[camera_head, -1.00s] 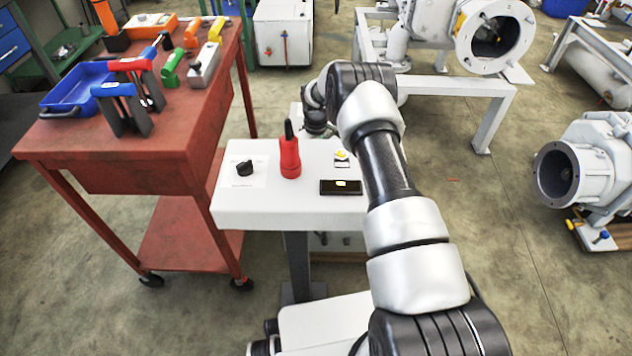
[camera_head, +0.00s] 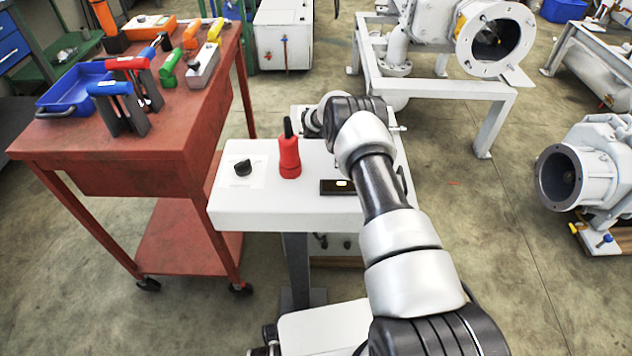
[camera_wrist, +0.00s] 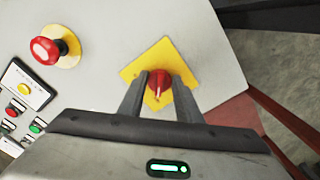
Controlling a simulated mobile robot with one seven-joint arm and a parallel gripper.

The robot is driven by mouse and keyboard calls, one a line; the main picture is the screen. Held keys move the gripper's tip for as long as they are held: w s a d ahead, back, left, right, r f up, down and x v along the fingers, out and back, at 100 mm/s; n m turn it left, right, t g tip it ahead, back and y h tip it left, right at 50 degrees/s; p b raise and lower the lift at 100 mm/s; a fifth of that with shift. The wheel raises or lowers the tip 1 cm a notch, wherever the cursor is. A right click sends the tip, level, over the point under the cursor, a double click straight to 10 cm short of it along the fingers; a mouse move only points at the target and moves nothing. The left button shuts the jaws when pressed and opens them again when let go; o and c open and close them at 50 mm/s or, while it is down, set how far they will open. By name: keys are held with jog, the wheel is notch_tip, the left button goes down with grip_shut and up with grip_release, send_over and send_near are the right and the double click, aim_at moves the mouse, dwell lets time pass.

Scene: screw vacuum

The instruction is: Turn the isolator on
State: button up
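The isolator is a red rotary knob (camera_wrist: 158,84) with a pale pointer line on a yellow square plate (camera_wrist: 162,56), seen in the wrist view on a light grey panel. My gripper (camera_wrist: 160,78) has its two dark fingers on either side of the knob, with the tips close to its edges. The fingers stand apart. I cannot tell whether they touch the knob. In the head view my own arm hides the gripper and the isolator.
A red mushroom button (camera_wrist: 46,50) on a yellow ring and a small panel (camera_wrist: 25,92) with buttons lie left of the isolator. A red tool table (camera_head: 160,147) stands left.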

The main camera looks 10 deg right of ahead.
jog(key=shift+c, duration=0.8)
jog(key=shift+m, duration=0.3)
jog(key=m, duration=0.8)
jog(key=shift+a, duration=0.2)
jog(key=m, duration=0.4)
jog(key=shift+m, duration=0.4)
jog(key=shift+a+m, duration=0.15)
jog(key=shift+m, duration=2.15)
